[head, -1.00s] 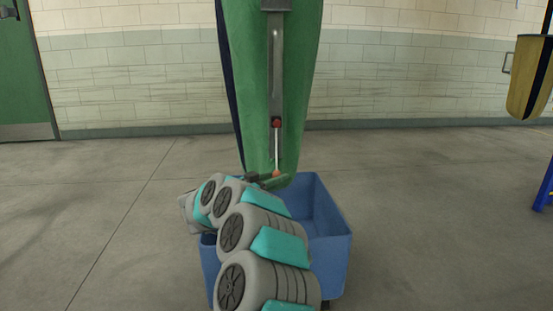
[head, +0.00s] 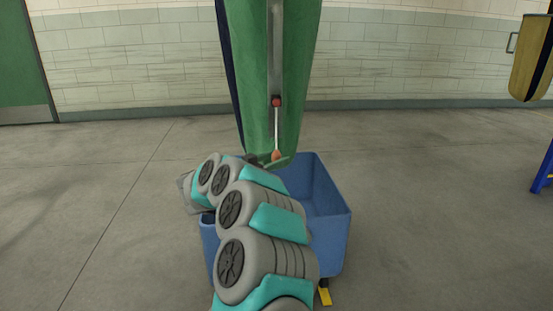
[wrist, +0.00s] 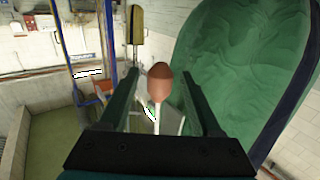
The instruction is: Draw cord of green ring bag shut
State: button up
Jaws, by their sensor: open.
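The green bag (head: 258,80) hangs upright in the middle of the head view, with a grey strip down its front. A red ball (head: 276,102) sits on the strip, and a thin pale cord (head: 277,128) runs down from it to an orange-red knob (head: 276,155). My gripper (head: 272,161) is at the bag's lower end by this knob, partly hidden by my arm. In the wrist view the fingers of my gripper (wrist: 160,76) are apart, with the knob (wrist: 158,82) between them and a gap on each side. The bag (wrist: 245,70) is close beside the right finger.
A blue open-topped bin (head: 335,220) stands on the floor under the bag, partly behind my arm. A tan and dark bag (head: 530,65) hangs at the right above a blue stand (head: 544,172). The floor to the left is clear.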

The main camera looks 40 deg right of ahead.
jog(key=a, duration=0.7)
jog(key=shift+s, duration=0.3)
